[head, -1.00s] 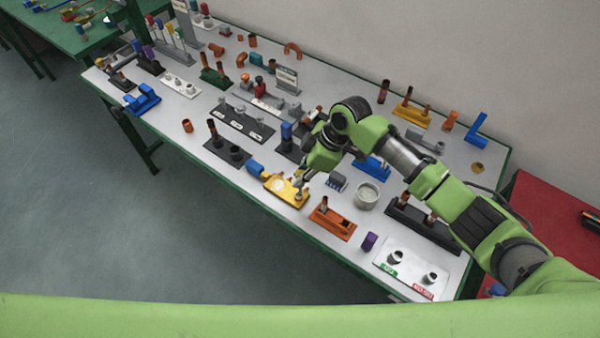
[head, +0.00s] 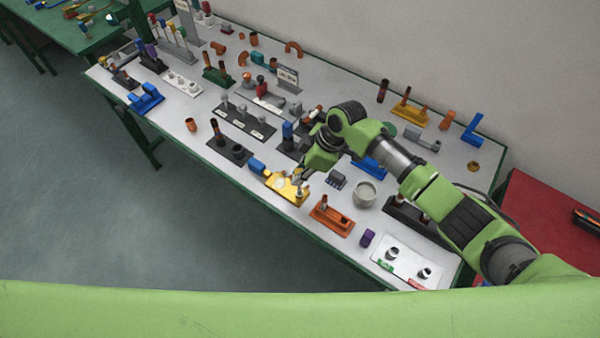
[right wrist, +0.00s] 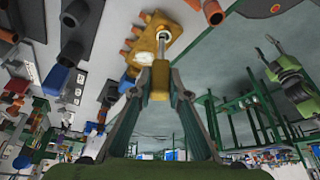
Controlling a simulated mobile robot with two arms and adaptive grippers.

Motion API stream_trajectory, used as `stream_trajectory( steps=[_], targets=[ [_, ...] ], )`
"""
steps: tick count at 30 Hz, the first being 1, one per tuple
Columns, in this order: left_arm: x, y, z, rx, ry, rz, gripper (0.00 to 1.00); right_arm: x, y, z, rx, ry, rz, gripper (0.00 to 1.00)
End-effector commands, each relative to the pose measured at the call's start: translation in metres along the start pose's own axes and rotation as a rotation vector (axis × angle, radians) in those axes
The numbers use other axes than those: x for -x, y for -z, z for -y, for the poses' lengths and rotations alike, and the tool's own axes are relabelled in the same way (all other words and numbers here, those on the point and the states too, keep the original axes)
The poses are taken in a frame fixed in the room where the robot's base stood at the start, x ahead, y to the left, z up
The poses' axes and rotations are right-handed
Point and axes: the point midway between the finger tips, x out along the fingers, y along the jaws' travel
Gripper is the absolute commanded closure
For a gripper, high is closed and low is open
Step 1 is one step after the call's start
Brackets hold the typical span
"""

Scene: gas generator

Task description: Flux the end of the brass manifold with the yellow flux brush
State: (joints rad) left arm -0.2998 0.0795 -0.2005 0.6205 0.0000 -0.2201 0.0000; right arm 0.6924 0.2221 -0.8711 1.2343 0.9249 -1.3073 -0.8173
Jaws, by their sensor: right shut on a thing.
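My right gripper (head: 302,174) is low over the front part of the table, at a yellow stand (head: 280,186) with a pale disc on it. In the right wrist view the gripper (right wrist: 160,88) is shut on a yellow piece, which I take as the flux brush (right wrist: 160,76). A thin metal rod lies in line with this piece, over the yellow stand (right wrist: 172,32); I cannot tell whether they touch. I cannot clearly single out the brass manifold. A yellow-orange block (head: 410,114) with brown posts is at the back right.
An orange stand (head: 331,219), a grey round pot (head: 365,194) and a small dark block (head: 336,180) are close to the right gripper. A blue piece (head: 257,165) sits at the yellow stand's left end. Many fixtures crowd the table; its front edge is near.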

Motion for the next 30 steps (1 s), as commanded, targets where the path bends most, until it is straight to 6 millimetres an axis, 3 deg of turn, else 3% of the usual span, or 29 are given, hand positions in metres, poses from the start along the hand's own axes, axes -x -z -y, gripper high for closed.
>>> stream_trajectory(
  steps=[7,18,30],
  targets=[
    [0.005,0.0,0.0,0.0,0.0,0.0,0.6,0.005,0.002,0.0,0.0,0.0,0.0,0.99],
    [0.031,0.003,0.001,0.001,0.0,0.001,0.6,0.033,0.014,0.0,0.0,0.0,0.0,0.99],
    [0.026,0.002,0.001,0.001,0.0,0.001,0.6,0.055,0.023,0.0,0.001,0.0,0.0,0.99]
  ],
)
